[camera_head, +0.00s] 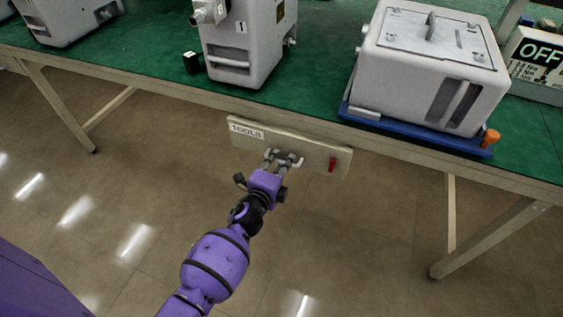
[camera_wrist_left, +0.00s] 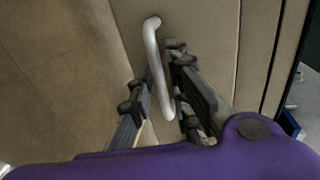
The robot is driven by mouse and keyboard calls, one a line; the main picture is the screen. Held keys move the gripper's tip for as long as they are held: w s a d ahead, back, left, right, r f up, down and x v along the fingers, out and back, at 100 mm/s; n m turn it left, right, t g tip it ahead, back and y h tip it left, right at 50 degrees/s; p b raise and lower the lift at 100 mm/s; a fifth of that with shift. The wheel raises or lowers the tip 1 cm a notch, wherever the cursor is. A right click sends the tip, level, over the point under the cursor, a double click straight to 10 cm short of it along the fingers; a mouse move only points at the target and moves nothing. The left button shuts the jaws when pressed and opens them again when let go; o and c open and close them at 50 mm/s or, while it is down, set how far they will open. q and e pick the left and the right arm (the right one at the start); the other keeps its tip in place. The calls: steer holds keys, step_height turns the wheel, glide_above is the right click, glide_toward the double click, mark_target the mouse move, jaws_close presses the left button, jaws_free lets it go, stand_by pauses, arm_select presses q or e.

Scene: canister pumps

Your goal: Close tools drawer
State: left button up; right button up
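The tools drawer (camera_head: 313,153) has a pale front with a "TOOLS" label and sits just under the table's front edge. Any gap behind the front is too small to judge in the head view. Its metal handle (camera_wrist_left: 152,50) shows in the left wrist view as a grey bar. My left gripper (camera_head: 281,160) is at the handle in the head view. In the left wrist view its fingers (camera_wrist_left: 162,88) stand apart, with the handle between them. I cannot tell whether either finger touches it. My right gripper is out of view.
A red piece (camera_head: 332,164) sits on the drawer front's right part. Above, the green table (camera_head: 310,100) carries grey pumps (camera_head: 245,45), one (camera_head: 435,65) on a blue tray (camera_head: 415,128). A table leg (camera_head: 490,238) stands at right. The floor in front is clear.

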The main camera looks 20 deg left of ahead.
mark_target(286, 154)
arm_select(q)
steer(key=shift+w, duration=0.1)
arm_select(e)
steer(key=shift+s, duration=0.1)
arm_select(q)
jaws_close()
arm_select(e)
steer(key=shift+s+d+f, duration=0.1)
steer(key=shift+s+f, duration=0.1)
arm_select(q)
steer(key=w+b, duration=0.1)
steer(key=w, duration=0.2)
steer(key=shift+w, duration=0.4)
steer(key=shift+w+f, duration=0.1)
steer(key=shift+w, duration=0.25)
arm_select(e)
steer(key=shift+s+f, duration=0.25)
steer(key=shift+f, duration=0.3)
arm_select(q)
steer(key=shift+w, duration=0.1)
